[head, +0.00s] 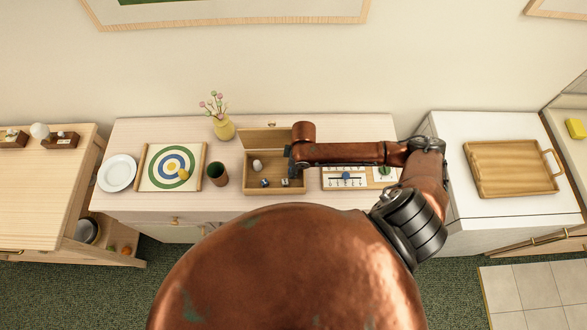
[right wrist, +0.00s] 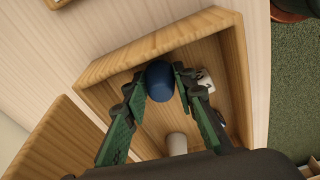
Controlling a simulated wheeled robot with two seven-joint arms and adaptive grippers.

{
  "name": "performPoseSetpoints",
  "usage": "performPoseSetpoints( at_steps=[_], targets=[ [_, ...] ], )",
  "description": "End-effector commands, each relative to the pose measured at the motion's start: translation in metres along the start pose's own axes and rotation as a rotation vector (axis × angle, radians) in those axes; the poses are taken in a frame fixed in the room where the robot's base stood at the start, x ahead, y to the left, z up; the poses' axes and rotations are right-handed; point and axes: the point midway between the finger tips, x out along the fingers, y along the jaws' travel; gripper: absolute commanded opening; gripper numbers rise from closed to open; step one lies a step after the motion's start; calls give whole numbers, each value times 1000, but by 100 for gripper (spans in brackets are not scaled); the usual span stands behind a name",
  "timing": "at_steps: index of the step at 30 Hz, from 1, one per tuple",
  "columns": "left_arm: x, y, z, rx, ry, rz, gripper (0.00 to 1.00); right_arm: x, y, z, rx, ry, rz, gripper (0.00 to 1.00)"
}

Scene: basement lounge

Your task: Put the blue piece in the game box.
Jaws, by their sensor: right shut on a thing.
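The blue piece (right wrist: 159,80) shows in the right wrist view as a dark blue, round-topped piece. My right gripper (right wrist: 160,88) is shut on it, with one green finger on each side. Both are over the inside of the open wooden game box (right wrist: 158,46); I cannot tell how far the piece is above its floor. In the head view the game box (head: 274,191) stands on the sideboard with its lid raised at the back. My right gripper (head: 293,166) points down at its right side, and the piece is hidden there. My left gripper is not in view.
The box holds a white piece (head: 257,166) and dice (head: 265,183). To its left are a green cup (head: 218,174), a target board (head: 150,180), a plate (head: 117,173) and a yellow vase (head: 223,128). A board with a blue knob (head: 346,176) lies right of it.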

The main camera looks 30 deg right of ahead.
Motion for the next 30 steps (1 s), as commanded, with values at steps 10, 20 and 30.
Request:
performPoseSetpoints(
  at_steps=[10,20,30],
  targets=[
    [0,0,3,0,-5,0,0,3,0,0,0,0,-1,12],
    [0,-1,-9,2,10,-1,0,2,0,0,0,0,0,33],
    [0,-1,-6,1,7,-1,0,-36,1,-1,-2,4,4,33]
  ],
)
